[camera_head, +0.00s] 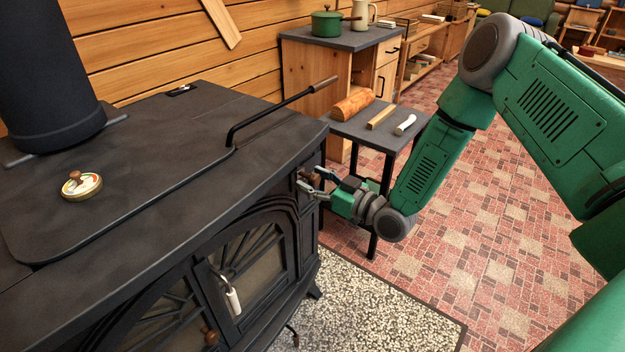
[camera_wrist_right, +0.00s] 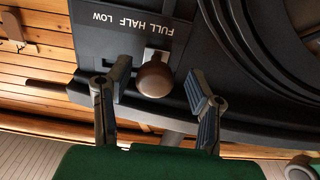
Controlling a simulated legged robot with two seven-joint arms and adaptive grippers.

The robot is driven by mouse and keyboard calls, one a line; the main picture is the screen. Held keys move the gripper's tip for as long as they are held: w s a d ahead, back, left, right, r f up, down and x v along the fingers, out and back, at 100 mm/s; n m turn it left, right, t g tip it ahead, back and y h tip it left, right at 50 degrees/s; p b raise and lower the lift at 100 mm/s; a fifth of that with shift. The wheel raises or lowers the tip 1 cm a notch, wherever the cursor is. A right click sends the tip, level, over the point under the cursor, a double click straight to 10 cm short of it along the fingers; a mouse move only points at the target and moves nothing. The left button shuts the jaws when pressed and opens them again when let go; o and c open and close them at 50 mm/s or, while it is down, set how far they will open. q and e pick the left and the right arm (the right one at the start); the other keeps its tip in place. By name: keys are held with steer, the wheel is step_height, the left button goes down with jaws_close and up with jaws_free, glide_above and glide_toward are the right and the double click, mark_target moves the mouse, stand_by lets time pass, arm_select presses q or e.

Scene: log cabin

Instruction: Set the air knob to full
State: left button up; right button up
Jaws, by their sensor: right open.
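The air knob (camera_wrist_right: 154,78) is a round brown knob on the dark stove (camera_head: 140,180). In the head view the knob (camera_head: 310,178) shows small at the stove's right side, partly covered by my fingers. My right gripper (camera_wrist_right: 158,84) is open, with one finger on each side of the knob and a visible gap on both sides. In the head view my right gripper (camera_head: 316,183) reaches the stove from the right. My left gripper is not in view.
The stove's glass door has a pale handle (camera_head: 232,300). A black rod with a wooden grip (camera_head: 322,84) sticks out over the stove top. A small side table (camera_head: 350,128) holding a log stands behind my right gripper. Open tiled floor (camera_head: 480,230) lies to the right.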

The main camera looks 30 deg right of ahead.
steer(key=v, duration=1.1)
steer(key=shift+s+d, duration=0.15)
steer(key=shift+s, duration=0.25)
steer(key=s+a+f+m+g+h+p, duration=0.25)
steer(key=s+a+f+g+p, duration=0.25)
steer(key=s+a+f+g, duration=0.35)
steer(key=s+f+m+g+h+p, duration=0.1)
steer(key=s+g+h, duration=0.3)
steer(key=s, duration=1.3)
steer(key=g+p, duration=0.1)
steer(key=g, duration=0.2)
steer(key=shift+d+f+p, duration=0.3)
steer(key=shift+d+f, duration=0.05)
steer(key=shift+d, duration=0.05)
steer(key=shift+m+g+h, duration=0.25)
